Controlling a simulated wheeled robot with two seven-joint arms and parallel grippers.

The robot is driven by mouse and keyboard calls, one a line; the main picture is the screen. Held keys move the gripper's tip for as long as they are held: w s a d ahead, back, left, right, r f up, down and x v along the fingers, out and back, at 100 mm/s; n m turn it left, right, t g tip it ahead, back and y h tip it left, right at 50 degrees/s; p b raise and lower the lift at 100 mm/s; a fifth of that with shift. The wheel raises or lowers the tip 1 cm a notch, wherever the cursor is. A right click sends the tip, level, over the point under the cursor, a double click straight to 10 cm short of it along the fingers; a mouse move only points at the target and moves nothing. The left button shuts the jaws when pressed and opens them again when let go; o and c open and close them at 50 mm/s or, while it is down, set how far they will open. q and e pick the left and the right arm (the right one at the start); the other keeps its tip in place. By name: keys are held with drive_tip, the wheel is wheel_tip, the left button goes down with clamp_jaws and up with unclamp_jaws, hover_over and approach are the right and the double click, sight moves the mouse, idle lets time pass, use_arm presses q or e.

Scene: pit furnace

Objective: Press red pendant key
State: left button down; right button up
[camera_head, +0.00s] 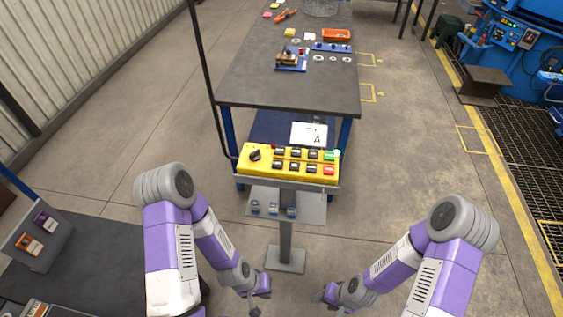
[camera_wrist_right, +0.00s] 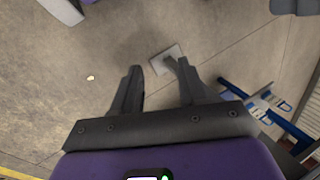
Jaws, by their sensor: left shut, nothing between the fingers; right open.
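The yellow pendant box (camera_head: 246,166) sits on a stand in front of the workbench in the head view. It carries two rows of keys and a black knob at its left. The red key (camera_head: 328,170) is at the right end of the lower row, below a green key (camera_head: 329,156). My left gripper (camera_head: 259,299) is shut and empty, low in the picture, nearer to me than the pendant. My right gripper (camera_head: 324,299) is low to its right, also apart from the pendant. The right wrist view shows its two fingers (camera_wrist_right: 162,80) spread with nothing between them.
A shelf (camera_head: 312,207) with several small blue-grey items is below the pendant, on a post with a square foot (camera_head: 285,260). The workbench (camera_head: 250,88) behind holds parts and an orange tray (camera_head: 337,35). A dark table (camera_head: 95,262) is at left.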

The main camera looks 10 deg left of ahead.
clamp_jaws()
idle(1.7)
